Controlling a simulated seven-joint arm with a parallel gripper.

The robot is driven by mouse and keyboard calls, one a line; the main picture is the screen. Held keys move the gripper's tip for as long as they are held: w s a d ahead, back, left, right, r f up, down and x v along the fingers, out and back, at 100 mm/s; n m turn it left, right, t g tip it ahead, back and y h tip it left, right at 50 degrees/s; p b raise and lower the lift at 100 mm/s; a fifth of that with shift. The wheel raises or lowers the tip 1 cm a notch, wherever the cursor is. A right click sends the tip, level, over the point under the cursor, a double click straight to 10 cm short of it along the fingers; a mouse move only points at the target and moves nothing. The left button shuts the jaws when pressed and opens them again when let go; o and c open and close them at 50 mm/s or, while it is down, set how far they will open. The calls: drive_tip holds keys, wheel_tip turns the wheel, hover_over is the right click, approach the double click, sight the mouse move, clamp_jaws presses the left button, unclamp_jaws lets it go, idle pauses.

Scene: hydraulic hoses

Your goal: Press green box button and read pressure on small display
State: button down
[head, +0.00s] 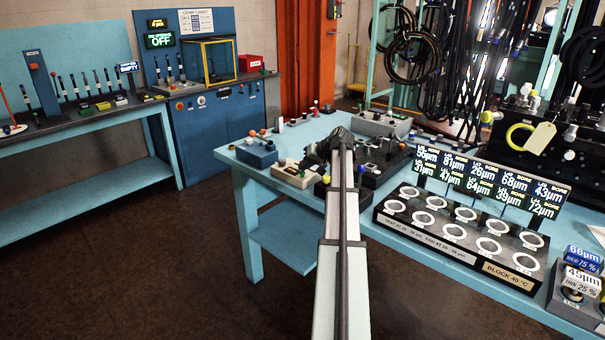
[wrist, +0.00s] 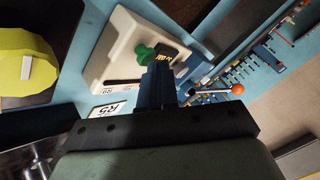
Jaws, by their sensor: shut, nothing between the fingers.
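A cream box (wrist: 122,38) lies on the light blue table in the wrist view. It carries a green button (wrist: 144,52) and a small dark display (wrist: 167,59) with yellow characters, partly hidden and too small to read. My gripper (wrist: 158,72) is shut and empty, its fingertips over the box, close beside the button and in front of the display. I cannot tell whether it touches the button. In the head view the cream box (head: 296,174) sits near the table's left end, left of my arm. My fingertips are hard to make out there.
A blue box (head: 257,154) with an orange-knobbed lever stands left of the cream box; the orange knob (wrist: 238,89) shows in the wrist view. A dark block of rings (head: 460,232) with lit readouts (head: 490,184) fills the table's right. A yellow round part (wrist: 22,68) lies left.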

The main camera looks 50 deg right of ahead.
drive_tip(key=shift+r, duration=0.6)
drive_tip(key=shift+r, duration=0.1)
drive_tip(key=shift+r, duration=2.4)
